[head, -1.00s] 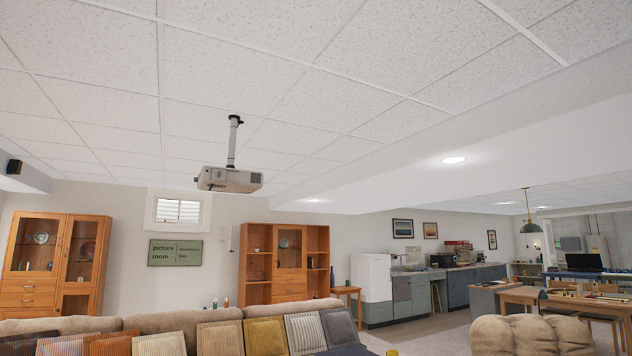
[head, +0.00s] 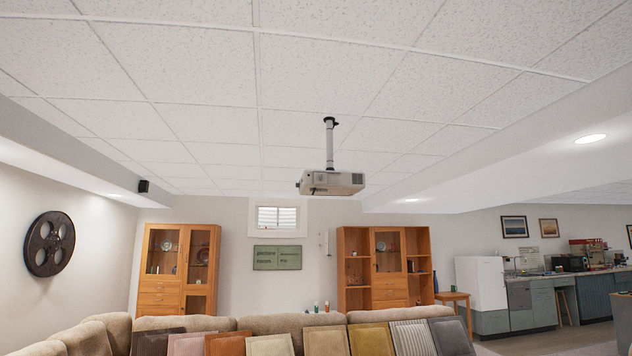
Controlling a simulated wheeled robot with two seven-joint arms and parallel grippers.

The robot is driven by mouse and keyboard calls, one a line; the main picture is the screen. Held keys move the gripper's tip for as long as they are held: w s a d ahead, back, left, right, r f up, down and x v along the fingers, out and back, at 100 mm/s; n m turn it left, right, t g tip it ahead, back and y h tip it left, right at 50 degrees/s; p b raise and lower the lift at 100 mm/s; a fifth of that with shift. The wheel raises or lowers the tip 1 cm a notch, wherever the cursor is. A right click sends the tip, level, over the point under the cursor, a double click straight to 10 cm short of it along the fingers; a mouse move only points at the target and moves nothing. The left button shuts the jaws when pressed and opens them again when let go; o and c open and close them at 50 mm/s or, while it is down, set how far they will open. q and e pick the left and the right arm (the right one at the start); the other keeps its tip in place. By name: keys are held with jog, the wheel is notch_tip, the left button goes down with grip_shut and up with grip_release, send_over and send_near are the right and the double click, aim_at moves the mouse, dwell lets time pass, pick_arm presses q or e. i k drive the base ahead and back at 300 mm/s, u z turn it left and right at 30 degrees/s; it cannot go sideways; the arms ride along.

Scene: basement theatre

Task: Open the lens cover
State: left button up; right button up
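A pale projector (head: 331,183) hangs from the ceiling on a short pole (head: 330,145), right of the middle in the head view. A dark spot shows on its front left part; whether this is the lens or its cover is too small to tell. The state of the lens cover cannot be made out. Neither of my grippers is in view.
A long beige sofa (head: 285,323) with a row of cushions (head: 325,341) stands below and in front of the projector. Wooden cabinets (head: 180,268) and (head: 384,268) shelves stand along the back wall. A white fridge (head: 480,283) and counter (head: 535,301) are at right.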

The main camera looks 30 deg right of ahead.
aim_at(318, 176)
jog(key=i, duration=0.9)
jog(key=z, duration=2.25)
jog(key=i, duration=0.2)
jog(key=u, duration=1)
